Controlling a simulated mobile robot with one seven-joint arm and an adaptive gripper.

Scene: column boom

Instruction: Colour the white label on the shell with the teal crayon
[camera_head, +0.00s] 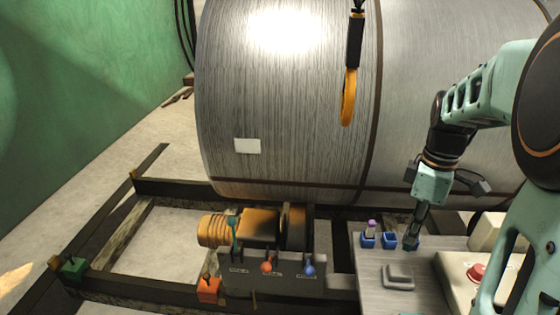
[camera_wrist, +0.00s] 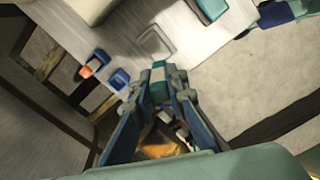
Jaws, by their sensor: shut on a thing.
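The white label (camera_head: 247,146) is a small plain rectangle on the lower left of the large grey shell (camera_head: 290,100). My gripper (camera_head: 413,236) points down at the right end of a row of small blue holders. In the wrist view my gripper (camera_wrist: 158,92) is shut on a teal piece (camera_wrist: 158,72), which appears to be the teal crayon. The fingers cover much of it. I cannot tell whether it is still in a holder or clear of it. The label is up and to the left of my gripper in the head view, well apart.
A blue holder (camera_head: 368,241) carries an upright crayon with a purple top (camera_head: 371,225). Another blue holder (camera_head: 390,240) looks empty. A grey square tray (camera_head: 398,276) lies in front. An orange hook (camera_head: 348,98) hangs before the shell. Levers and a motor (camera_head: 258,228) stand left.

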